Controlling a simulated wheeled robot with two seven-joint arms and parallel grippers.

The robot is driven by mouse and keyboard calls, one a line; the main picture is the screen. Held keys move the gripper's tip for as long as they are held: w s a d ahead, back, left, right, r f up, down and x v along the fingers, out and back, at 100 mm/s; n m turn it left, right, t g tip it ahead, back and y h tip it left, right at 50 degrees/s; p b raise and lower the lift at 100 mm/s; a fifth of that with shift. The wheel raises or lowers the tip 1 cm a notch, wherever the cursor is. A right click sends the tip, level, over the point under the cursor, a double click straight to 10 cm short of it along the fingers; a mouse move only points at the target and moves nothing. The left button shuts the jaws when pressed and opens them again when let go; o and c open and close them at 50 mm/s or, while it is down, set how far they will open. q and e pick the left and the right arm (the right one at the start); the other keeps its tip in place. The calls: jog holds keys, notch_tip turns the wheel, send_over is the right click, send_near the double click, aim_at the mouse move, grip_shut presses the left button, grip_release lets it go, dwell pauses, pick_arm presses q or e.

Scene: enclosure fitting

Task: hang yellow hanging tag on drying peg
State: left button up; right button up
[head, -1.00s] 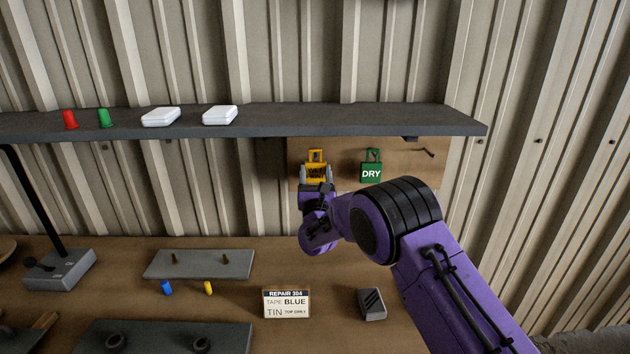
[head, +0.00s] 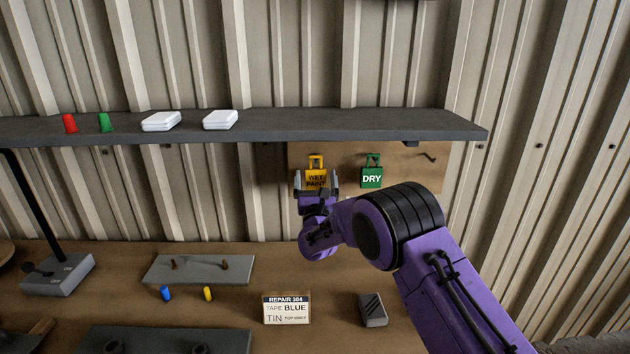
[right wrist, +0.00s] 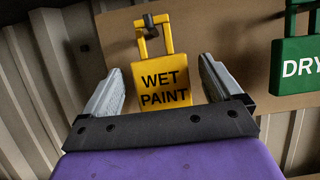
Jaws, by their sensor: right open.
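The yellow tag (head: 316,178), marked WET PAINT, hangs at the left part of the brown board under the shelf. In the right wrist view the yellow tag (right wrist: 162,86) has its loop around a dark peg (right wrist: 151,24). My right gripper (head: 317,186) is open, with one finger on each side of the tag. In the wrist view there are gaps between the fingers and the tag's sides. A bare peg (head: 430,157) shows at the right of the board. My left gripper is not in view.
A green DRY tag (head: 371,175) hangs right of the yellow one. The dark shelf (head: 300,122) runs just above, carrying red and green cups and two white boxes (head: 161,121). Below, the bench holds a REPAIR card (head: 286,309) and a grey block (head: 373,310).

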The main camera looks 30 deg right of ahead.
jog(key=b+v, duration=0.4)
jog(key=v, duration=0.6)
jog(key=shift+s, duration=0.25)
